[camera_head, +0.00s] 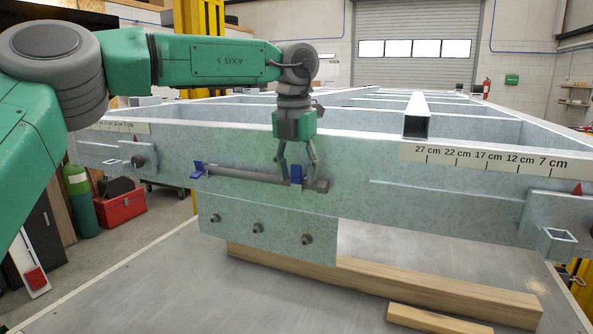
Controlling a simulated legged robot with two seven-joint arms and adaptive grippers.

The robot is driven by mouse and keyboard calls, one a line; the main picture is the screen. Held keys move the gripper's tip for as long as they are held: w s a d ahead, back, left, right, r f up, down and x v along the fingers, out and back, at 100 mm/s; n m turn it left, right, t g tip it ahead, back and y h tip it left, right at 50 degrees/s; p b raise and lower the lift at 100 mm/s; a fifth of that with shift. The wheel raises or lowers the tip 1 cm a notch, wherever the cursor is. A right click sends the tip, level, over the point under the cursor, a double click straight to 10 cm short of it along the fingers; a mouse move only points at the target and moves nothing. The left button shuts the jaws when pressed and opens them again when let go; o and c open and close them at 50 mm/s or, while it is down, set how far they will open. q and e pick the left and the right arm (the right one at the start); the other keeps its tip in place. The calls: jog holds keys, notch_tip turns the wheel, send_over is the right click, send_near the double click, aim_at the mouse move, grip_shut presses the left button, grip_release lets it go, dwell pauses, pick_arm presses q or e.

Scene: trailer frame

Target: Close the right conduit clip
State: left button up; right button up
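A grey conduit (245,175) runs across the front face of the trailer frame. A blue right clip (296,175) sits near its right end, and a blue left clip (198,171) is at its left end. My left gripper (298,175) points down at the right clip. Its fingers are apart, one on each side of the clip; I cannot tell whether they touch it. The right clip stands up above the conduit; whether it is latched is too small to tell. My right gripper is out of view.
The galvanized trailer frame (365,160) fills the middle and rests above a grey table (190,285). Wooden beams (400,287) lie under it. A square tube (417,115) stands out on top, right of my gripper. A bracket (557,240) sticks out at far right.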

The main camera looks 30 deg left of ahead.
pick_arm(q)
jog(key=shift+w, duration=0.15)
jog(key=shift+r, duration=0.5)
notch_tip(320, 180, up, 11)
jog(key=s, duration=0.1)
jog(key=shift+f, duration=0.1)
jog(key=shift+f, duration=0.1)
